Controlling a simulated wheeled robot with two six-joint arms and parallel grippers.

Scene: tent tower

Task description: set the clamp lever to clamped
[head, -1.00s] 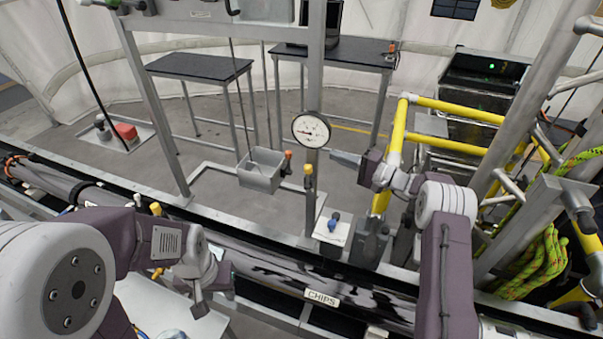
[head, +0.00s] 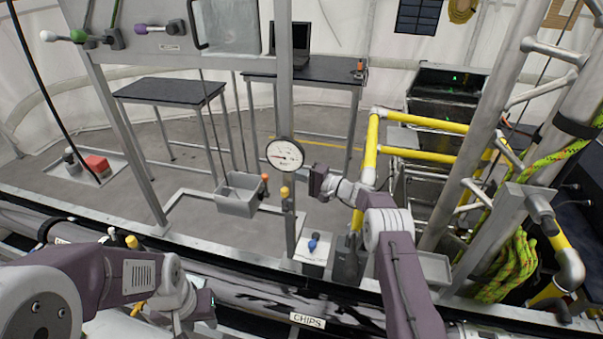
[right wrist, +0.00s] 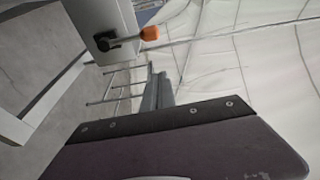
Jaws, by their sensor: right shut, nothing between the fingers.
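A lever with an orange knob (head: 265,178) stands by the upright post, left of the round gauge's lower side. A lever with an orange knob (right wrist: 149,34) on a grey plate also shows at the top of the right wrist view, tilted to the right. No readable label tells which lever is the clamp lever. My right gripper (head: 312,180) is just right of the post, below the gauge; its fingers (right wrist: 160,90) are shut and empty, apart from the knob. My left gripper (head: 203,308) is low at the left, its fingers unclear.
A round gauge (head: 285,154) sits on the post, with a yellow-knobbed lever (head: 284,193) below it. A grey bin (head: 238,196) hangs left of the post. A blue-knobbed lever (head: 313,242) is below. Yellow rails (head: 425,122) stand at the right. A panel with levers is at top left.

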